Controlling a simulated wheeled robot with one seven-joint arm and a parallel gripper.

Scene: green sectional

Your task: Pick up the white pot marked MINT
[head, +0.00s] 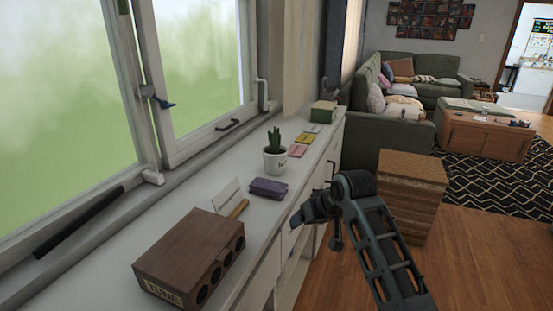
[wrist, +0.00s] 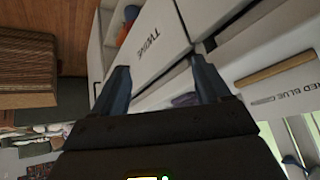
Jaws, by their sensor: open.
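A white pot (head: 275,161) with a green cactus-like plant stands upright on the long white cabinet top (head: 262,218) by the window. Dark marking shows on its front, too small to read. My gripper (head: 303,214) is to the right of and nearer than the pot, by the cabinet's front edge, apart from the pot. In the wrist view my gripper (wrist: 163,80) is open with nothing between its fingertips. I cannot make out the pot in that view.
A purple folded stack (head: 268,188), a card (head: 225,195) and a brown box (head: 190,258) stand nearer than the pot. Pink and yellow pads (head: 297,150) and a green box (head: 323,111) lie beyond it. A wooden block (head: 412,190) stands on the floor at right.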

